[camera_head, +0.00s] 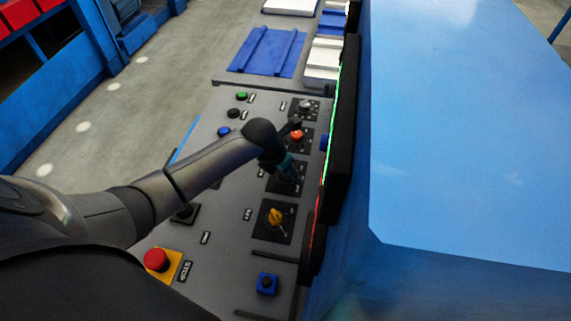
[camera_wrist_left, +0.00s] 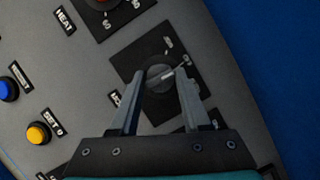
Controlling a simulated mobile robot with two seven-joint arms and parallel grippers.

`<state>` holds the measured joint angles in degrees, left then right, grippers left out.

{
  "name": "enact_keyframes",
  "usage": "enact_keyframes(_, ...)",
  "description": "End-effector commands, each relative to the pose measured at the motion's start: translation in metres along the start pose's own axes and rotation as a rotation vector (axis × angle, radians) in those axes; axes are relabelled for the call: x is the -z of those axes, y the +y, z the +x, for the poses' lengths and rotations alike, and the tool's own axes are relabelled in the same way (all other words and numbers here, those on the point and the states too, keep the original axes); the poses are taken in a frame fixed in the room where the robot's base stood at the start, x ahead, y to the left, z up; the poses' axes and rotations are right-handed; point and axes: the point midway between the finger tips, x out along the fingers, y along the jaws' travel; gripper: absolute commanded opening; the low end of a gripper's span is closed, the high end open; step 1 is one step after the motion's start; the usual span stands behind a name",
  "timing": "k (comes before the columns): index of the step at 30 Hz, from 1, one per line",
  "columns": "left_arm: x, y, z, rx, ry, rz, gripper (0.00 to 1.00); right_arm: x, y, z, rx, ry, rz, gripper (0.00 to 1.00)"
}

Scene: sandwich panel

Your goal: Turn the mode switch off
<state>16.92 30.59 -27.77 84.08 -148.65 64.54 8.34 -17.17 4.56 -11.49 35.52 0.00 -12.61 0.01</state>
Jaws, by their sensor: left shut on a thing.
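A dark rotary switch knob (camera_wrist_left: 160,77) with a pale pointer line sits on a black square plate in the left wrist view. The pointer aims up and to the right. My left gripper (camera_wrist_left: 158,85) has its two fingers on either side of this knob and is shut on it. The knob's label is mostly hidden behind a finger, so I cannot read it. In the head view my left gripper (camera_head: 290,172) reaches down to the same black plate (camera_head: 277,184), between a red knob and a yellow knob. My right gripper is not in view.
The red knob (camera_head: 296,135), labelled HEAT in the wrist view, and the yellow knob (camera_head: 275,217) are close neighbours. A grey knob (camera_head: 305,105) is farther back. A red emergency button (camera_head: 156,260) stands at the front left. A large blue housing (camera_head: 460,140) bounds the right side.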

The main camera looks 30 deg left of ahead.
Motion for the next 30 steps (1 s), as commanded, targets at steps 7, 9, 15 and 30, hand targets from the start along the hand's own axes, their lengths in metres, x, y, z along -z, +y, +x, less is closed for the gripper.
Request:
enact_keyframes(7,0.0002,0.0002,-0.0004,-0.029,0.002,-0.066,0.00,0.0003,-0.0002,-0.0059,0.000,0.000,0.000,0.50)
enact_keyframes(9,0.0003,0.0002,-0.0002,-0.032,0.002,-0.073,0.00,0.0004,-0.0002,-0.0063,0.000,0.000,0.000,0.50)
enact_keyframes(15,0.0005,0.0003,0.0002,-0.034,0.003,-0.080,0.00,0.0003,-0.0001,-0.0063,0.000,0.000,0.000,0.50)
enact_keyframes(30,0.0003,0.0000,0.0002,-0.033,0.002,-0.078,0.76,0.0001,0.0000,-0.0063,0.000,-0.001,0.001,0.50)
